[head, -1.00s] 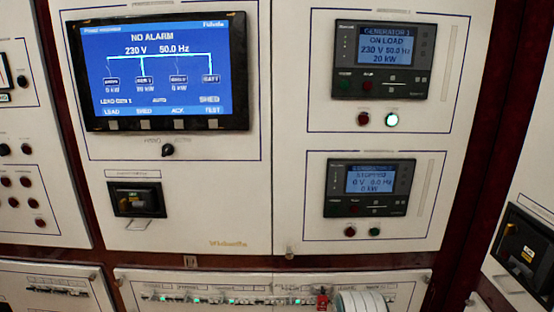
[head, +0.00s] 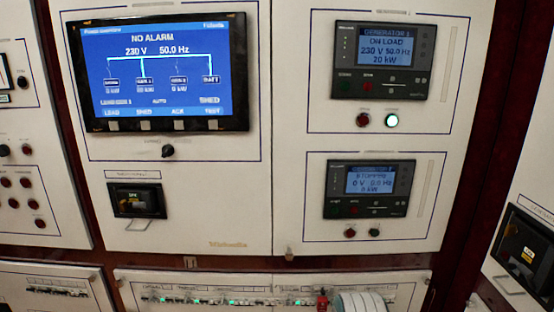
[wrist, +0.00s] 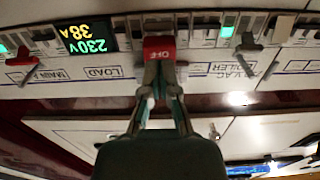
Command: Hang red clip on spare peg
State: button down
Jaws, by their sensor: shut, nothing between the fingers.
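The red clip (wrist: 159,48), marked OFF, is at the breaker row in the upper middle of the wrist view. It also shows as a small red piece at the bottom of the head view (head: 321,300). My gripper (wrist: 160,84) points at it from below in the wrist view. Its fingers are shut with nothing held, and their tips are close to the clip's lower edge; I cannot tell whether they touch it. The fingertips hide what lies just below the clip. I cannot make out which part is the spare peg.
Above the row in the head view are a large screen (head: 160,72) and two generator controllers.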

jog(key=shift+w, duration=1.35)
jog(key=shift+s, duration=0.15)
jog(key=s, duration=1.7)
jog(key=shift+s, duration=0.35)
jog(key=shift+w, duration=0.1)
dwell(0.5)
